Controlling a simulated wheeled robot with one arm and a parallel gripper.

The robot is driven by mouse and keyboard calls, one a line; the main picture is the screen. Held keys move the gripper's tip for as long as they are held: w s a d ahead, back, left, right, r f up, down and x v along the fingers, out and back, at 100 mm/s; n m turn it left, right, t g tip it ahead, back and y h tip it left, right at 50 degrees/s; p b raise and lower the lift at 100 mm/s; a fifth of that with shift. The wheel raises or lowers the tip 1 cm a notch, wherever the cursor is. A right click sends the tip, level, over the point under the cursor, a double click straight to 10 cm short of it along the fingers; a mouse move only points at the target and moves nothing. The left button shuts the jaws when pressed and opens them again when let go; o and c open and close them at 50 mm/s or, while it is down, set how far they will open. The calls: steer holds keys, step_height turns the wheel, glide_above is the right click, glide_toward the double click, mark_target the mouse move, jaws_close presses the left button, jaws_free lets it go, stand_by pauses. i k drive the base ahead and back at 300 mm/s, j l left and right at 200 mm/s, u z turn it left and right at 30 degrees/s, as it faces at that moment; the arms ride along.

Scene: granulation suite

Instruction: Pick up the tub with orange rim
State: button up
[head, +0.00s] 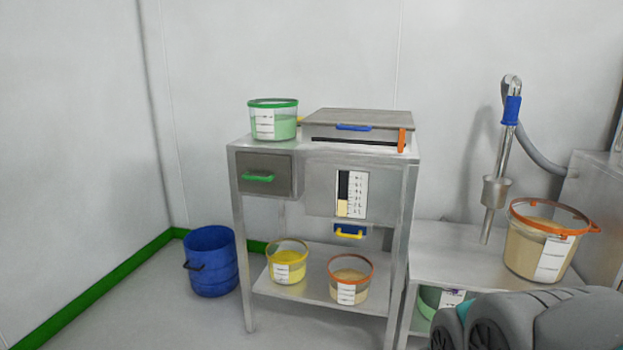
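Two tubs with an orange rim show. The smaller tub with orange rim (350,279) stands upright on the lower shelf of the steel stand, holds beige powder and has a white label. The larger tub with orange rim (540,240) stands upright on the low steel table at right. It is clear-walled, with beige content, a white label and an orange handle at its right. Rounded grey parts of my arm fill the bottom right corner, in front of the low table. My gripper's fingers are not in view.
A yellow-rimmed tub (287,262) stands left of the smaller orange-rimmed one. A green-rimmed tub (273,120) and a lidded steel box (355,128) are on top of the stand (413,165). A blue bin (211,262) is on the floor; a metal pipe (502,155) rises by the larger tub.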

mark_target(349, 275)
steer(key=i+j+u, duration=0.2)
steer(key=i, duration=0.25)
steer(key=i+j+u, duration=0.15)
steer(key=i+j, duration=0.15)
steer(key=i, duration=0.2)
steer(key=i+j+u, duration=0.2)
steer(key=i, duration=0.25)
